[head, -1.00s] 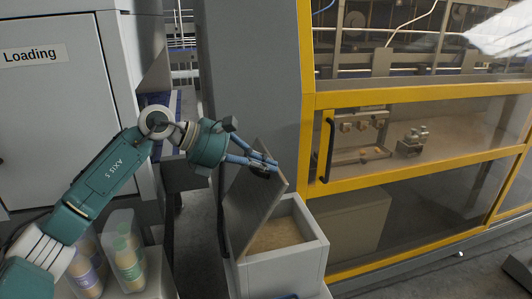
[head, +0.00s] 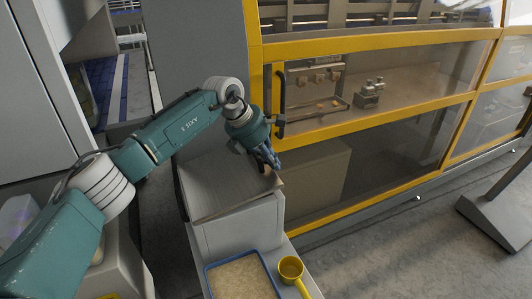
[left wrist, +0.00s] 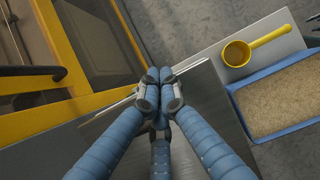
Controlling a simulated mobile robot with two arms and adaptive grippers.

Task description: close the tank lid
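The tank (head: 240,237) is a grey box at the lower middle of the head view. Its grey lid (head: 215,187) lies over the opening, flat or nearly so; I cannot tell whether a small gap is left. The tank's inside is hidden. My left gripper (head: 270,164) is at the lid's right edge, pointing down. In the left wrist view its blue fingers (left wrist: 158,88) are closed together over the lid (left wrist: 208,108), with nothing visible between them. Contact with the lid looks likely but is not certain. My right gripper is not in view.
A blue-rimmed tray (head: 208,275) of granules and a yellow scoop (head: 290,268) sit just in front of the tank. The yellow-framed machine (head: 385,117) with clear panels stands close behind and right. Open floor (head: 390,255) lies to the right.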

